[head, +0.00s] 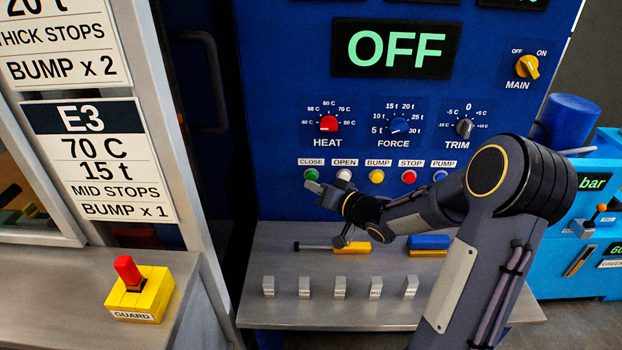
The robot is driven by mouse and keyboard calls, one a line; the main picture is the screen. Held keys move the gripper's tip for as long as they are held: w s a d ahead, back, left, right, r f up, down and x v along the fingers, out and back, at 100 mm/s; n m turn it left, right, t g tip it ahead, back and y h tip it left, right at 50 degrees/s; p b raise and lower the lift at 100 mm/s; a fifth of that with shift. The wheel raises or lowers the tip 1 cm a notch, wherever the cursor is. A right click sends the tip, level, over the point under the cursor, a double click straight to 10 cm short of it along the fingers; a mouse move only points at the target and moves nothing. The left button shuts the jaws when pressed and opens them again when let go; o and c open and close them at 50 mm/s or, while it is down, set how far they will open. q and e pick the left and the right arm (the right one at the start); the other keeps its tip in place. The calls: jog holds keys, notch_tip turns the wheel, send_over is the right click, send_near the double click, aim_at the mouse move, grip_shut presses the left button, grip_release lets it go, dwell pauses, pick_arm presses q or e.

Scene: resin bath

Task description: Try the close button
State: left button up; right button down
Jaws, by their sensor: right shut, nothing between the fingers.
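The close button is the green button (311,174) under the CLOSE label, at the left end of the button row on the blue press panel (285,80). My right arm comes in from the lower right. Its gripper (312,186) is shut and empty, with its tips just below the green button in the picture. I cannot tell whether the tips touch the button. The display (396,48) above reads OFF. My left gripper is not in view.
White, yellow, red and blue buttons sit right of the green one. Knobs for heat (328,124), force (399,125) and trim (464,128) are above. A grey shelf (330,314) below holds small grey blocks and tools. A yellow guard box (140,296) with a red switch stands lower left.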

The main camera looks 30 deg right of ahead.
jog(key=s+a, duration=0.1)
jog(key=s, duration=0.2)
jog(key=s+a, duration=0.1)
jog(key=shift+s+a+b, duration=0.15)
jog(key=shift+a+b, duration=0.2)
jog(key=shift+b, duration=0.05)
dwell(0.7)
jog(key=s+a+r+g+h+p, duration=0.1)
jog(key=s+r+g+h, duration=0.15)
jog(key=s, duration=0.35)
jog(key=s+r+g+h, duration=0.1)
jog(key=s+g+h, duration=0.15)
jog(key=s, duration=0.35)
jog(key=s+a+f+n+g+y, duration=0.1)
jog(key=s+a+g+y, duration=0.1)
jog(key=s+a, duration=0.3)
jog(key=s+a+n+g+y+p, duration=0.1)
jog(key=s+a+n+g+y, duration=0.1)
jog(key=s+a, duration=0.3)
jog(key=s+g, duration=0.1)
jog(key=s, duration=0.3)
jog(key=shift+s+a+f+y, duration=0.25)
jog(key=shift+s+f+y, duration=0.1)
jog(key=shift+f+y, duration=0.05)
